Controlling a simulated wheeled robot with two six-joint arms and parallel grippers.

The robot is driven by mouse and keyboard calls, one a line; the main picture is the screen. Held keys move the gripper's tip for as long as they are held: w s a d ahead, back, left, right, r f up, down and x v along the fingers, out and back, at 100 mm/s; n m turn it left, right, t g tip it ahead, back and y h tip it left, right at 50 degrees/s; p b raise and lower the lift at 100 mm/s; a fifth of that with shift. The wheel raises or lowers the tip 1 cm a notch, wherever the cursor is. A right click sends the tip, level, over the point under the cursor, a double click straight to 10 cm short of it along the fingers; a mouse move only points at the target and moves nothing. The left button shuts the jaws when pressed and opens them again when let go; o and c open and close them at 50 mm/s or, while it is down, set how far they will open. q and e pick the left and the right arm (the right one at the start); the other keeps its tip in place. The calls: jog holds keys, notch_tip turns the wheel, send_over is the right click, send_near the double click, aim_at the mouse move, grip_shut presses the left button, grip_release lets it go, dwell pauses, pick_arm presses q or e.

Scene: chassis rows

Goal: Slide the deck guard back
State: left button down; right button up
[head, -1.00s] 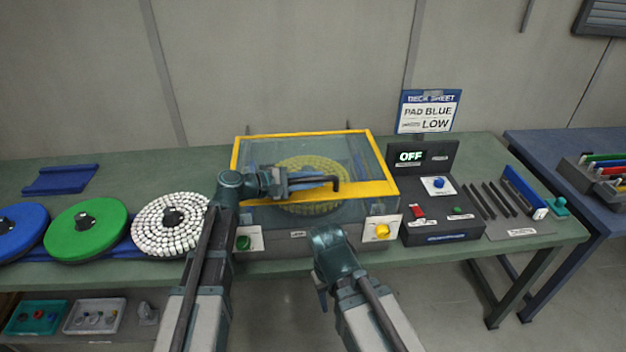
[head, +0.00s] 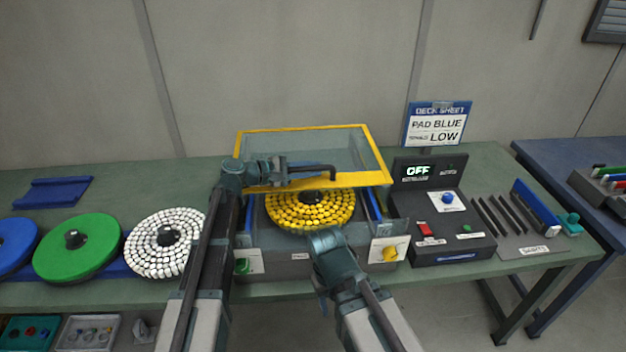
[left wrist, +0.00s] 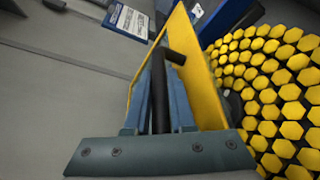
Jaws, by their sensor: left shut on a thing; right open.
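The deck guard (head: 362,146) is a clear panel in a yellow frame. It sits toward the back of the grey deck housing (head: 285,262), over blue rails (head: 373,207). A yellow studded pad (head: 300,214) lies uncovered in front of it. My left gripper (head: 320,174) is shut on the guard's dark handle at its front edge. In the left wrist view the dark handle bar (left wrist: 160,95) runs between the fingers, beside the yellow frame (left wrist: 200,75). My right gripper (head: 322,290) is low in front of the housing, apart from the guard; its fingers are mostly hidden.
White (head: 160,258), green (head: 85,262) and blue (head: 12,250) discs sit at left. A control box (head: 440,250) with an OFF display stands at right. A sign (head: 437,124) behind it reads PAD BLUE and LOW. A yellow knob (head: 390,254) is on the housing front.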

pick_arm(q)
send_over(305, 145)
dwell(0.4)
jog(key=c, duration=0.8)
grip_release()
jog(key=shift+o, duration=0.2)
jog(key=p+v, duration=0.2)
jog(key=v, duration=1)
jog(key=shift+s+r+p, duration=0.1)
jog(key=shift+s+p, duration=0.05)
jog(key=shift+p, duration=0.2)
jog(key=shift+v, duration=0.8)
